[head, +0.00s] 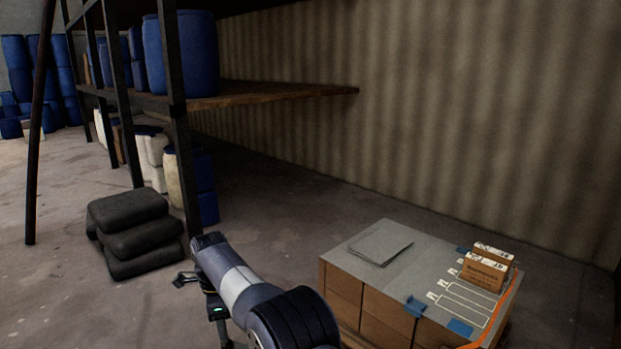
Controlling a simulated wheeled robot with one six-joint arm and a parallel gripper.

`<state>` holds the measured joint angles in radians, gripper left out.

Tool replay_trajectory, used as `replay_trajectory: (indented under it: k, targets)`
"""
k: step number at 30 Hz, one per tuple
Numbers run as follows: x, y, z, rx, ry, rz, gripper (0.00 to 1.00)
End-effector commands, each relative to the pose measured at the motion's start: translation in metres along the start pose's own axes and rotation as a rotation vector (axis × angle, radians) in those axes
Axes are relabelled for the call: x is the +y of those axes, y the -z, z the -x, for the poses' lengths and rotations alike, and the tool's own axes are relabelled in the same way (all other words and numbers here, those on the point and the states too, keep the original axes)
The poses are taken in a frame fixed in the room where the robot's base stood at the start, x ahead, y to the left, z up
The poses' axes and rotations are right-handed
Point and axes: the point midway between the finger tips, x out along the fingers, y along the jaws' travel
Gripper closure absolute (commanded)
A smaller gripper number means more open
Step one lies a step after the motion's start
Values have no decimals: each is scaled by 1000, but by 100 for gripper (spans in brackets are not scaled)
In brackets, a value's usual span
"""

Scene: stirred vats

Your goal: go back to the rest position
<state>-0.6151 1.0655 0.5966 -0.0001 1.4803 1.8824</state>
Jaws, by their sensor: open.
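My arm reaches up and left from the bottom of the head view, left of a box-like bench (345,262). My gripper (181,280) is at the arm's far end, small in the picture, in front of the stacked dark sacks. It is open, and I see nothing between its fingers. It is well apart from the bench and the things on it. Part of the wrist is hidden behind the arm's own links.
The bench carries a grey sheet (380,248), brown boxes (485,270) with white labels, blue pieces (416,306) and white outlined slots. Dark sacks (135,232) lie on the floor at left. A rack (270,93) with blue barrels (196,55) stands behind. Floor (265,220) between rack and bench is clear.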

Motion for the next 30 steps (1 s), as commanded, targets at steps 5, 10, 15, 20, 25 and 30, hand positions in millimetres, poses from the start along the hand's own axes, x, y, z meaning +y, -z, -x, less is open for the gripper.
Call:
replay_trajectory:
  k: [5,10,15,20,25,30]
  targets:
    - [1,0,-36,2,-5,0,53]
    - [2,-1,-64,0,0,17,53]
    - [10,-5,-63,0,1,131,53]
    - [14,-7,-63,0,0,184,53]
    - [15,-8,-62,0,1,197,53]
    - [15,-8,-62,0,1,197,53]
